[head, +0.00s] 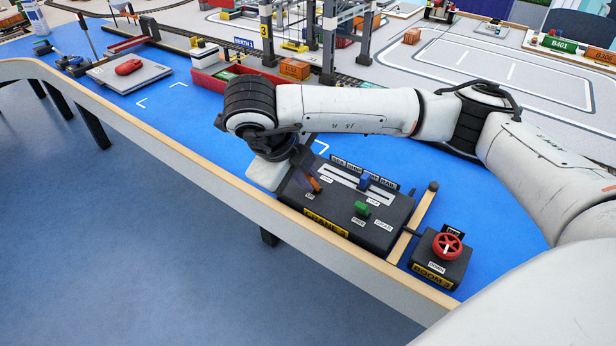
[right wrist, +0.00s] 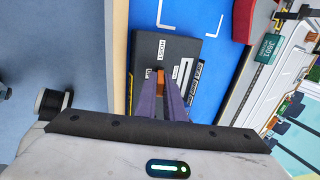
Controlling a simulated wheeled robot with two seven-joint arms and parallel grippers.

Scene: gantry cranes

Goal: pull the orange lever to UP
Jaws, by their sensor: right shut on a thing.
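The orange lever (head: 314,184) stands at the left end of a dark control box (head: 385,228) with a yellow-lettered label on its front. My right gripper (head: 305,178) reaches down to the lever from above and left, and it is shut on it. In the right wrist view a small bit of the orange lever (right wrist: 160,72) shows between the tips of the purple-grey fingers (right wrist: 163,88). The lower part of the lever is partly hidden by the fingers there. My left gripper is not in view.
The box also carries a blue slider (head: 364,182) and a green lever (head: 361,209). A smaller box with a red handwheel (head: 447,245) stands to the right. A wooden strip (head: 410,225) lies between them. A red tray (head: 215,80) is behind my arm.

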